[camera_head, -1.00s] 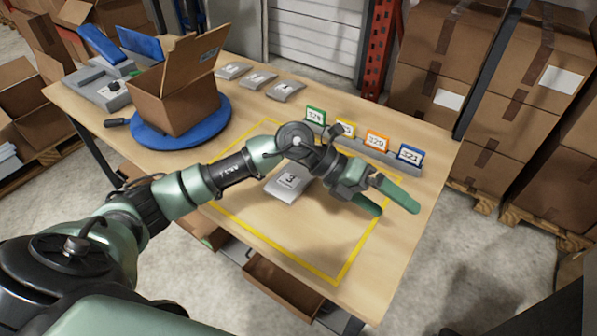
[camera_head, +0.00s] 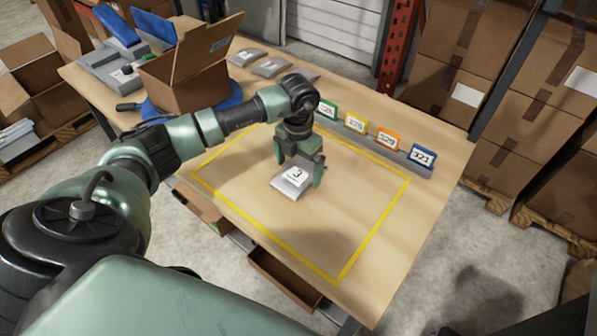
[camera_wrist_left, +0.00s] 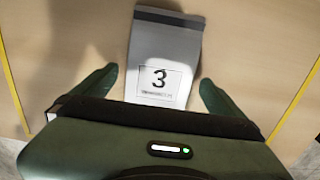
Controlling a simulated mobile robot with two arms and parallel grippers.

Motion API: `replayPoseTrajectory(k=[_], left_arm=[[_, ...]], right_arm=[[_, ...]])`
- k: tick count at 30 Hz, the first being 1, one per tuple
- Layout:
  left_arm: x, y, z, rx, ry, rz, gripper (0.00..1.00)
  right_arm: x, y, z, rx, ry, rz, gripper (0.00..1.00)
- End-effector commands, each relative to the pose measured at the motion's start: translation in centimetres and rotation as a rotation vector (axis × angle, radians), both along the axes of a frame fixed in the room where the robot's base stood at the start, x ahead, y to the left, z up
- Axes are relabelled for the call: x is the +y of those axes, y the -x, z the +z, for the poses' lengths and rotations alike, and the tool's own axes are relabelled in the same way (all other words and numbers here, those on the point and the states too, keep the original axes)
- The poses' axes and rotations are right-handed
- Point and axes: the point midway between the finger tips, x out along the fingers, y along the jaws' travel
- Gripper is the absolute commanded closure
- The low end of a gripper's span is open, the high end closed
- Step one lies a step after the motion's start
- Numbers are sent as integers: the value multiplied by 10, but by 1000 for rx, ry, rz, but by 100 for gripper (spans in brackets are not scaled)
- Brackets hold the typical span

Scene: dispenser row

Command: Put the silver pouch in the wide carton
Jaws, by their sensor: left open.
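The silver pouch (camera_head: 293,179), labelled 3, lies flat inside the yellow outline on the wooden table. My left gripper (camera_head: 301,175) is open above it and points down. In the left wrist view the pouch (camera_wrist_left: 164,60) lies between the two green fingers (camera_wrist_left: 158,85), with a clear space on each side. Part of the pouch is hidden by the gripper in both views. An open brown carton (camera_head: 192,88) stands on a blue round base (camera_head: 150,117) at the table's left side; I cannot tell whether it is the wide carton. My right gripper is not in view.
More silver pouches (camera_head: 270,67) lie in a row at the table's back. A grey rail with coloured number cards (camera_head: 385,140) stands along the right back. A grey device (camera_head: 113,68) sits at the far left. The yellow-outlined area (camera_head: 345,215) is otherwise clear.

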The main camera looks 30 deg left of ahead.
Motion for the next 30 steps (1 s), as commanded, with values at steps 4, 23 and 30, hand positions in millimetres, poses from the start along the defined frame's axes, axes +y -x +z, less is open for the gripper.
replayPoseTrajectory(k=[4,23,30], left_arm=[[0,1,-13,1,0,-1,0],[0,0,-14,-2,0,-1,68],[0,-1,-4,-6,0,-1,68]], right_arm=[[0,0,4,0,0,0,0],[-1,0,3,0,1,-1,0],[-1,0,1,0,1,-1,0]])
